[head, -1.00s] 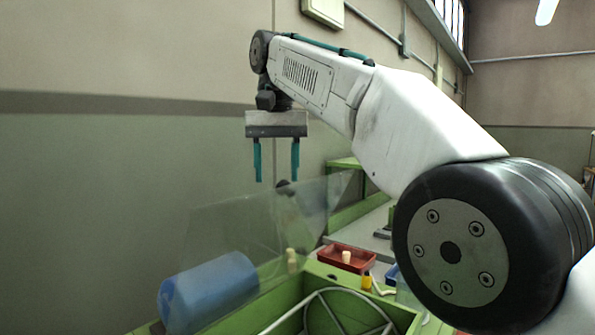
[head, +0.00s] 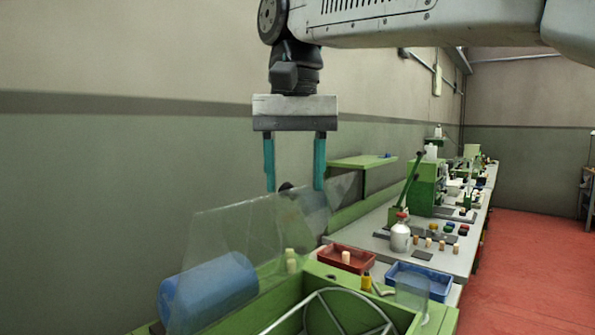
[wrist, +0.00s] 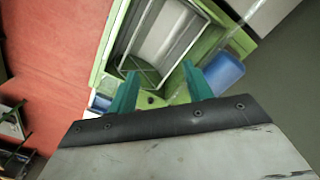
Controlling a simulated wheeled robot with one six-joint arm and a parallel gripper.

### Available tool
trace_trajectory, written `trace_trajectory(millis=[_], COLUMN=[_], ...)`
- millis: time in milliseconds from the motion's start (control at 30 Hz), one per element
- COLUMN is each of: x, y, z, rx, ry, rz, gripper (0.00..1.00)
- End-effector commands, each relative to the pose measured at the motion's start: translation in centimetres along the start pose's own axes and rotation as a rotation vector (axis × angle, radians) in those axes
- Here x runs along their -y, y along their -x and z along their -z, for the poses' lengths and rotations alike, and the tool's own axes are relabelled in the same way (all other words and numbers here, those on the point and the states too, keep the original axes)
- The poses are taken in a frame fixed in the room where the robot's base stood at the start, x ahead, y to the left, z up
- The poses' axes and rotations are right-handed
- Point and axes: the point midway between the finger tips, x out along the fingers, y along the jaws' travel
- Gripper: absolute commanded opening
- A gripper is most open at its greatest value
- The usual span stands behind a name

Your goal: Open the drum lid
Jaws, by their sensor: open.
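My gripper (head: 294,190) is open and empty, its two teal fingers pointing down. In the head view its fingertips are beside a small dark knob (head: 285,187) at the top of a clear, tilted panel, which looks like the drum lid (head: 235,232). I cannot tell whether they touch it. The green drum housing (head: 255,318) stands below, with a round spoked frame (head: 345,312) inside. In the wrist view the panel shows nearly edge-on (wrist: 247,17), beside the open-topped housing (wrist: 207,42). The fingers (wrist: 158,88) are apart.
A blue cylinder (head: 208,292) lies behind the clear panel. A red tray (head: 362,262) and a blue tray (head: 418,279) sit beyond the housing. A long bench (head: 440,258) with bottles and stoppers runs along the wall. The red floor (head: 530,270) at right is clear.

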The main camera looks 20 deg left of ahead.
Motion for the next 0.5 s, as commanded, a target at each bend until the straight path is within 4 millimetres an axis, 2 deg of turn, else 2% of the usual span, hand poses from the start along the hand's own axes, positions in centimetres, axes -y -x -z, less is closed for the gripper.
trace_trajectory(millis=[167,467,500], x=[-0.3,-0.3,-0.3], y=[0.1,0.1,0.1], z=[-1.5,-1.7,-1.7], rx=[0.000,0.000,0.000], ry=[0.000,-0.001,-0.001], rz=[0.000,0.000,0.000], gripper=[0.50,0.50,0.42])
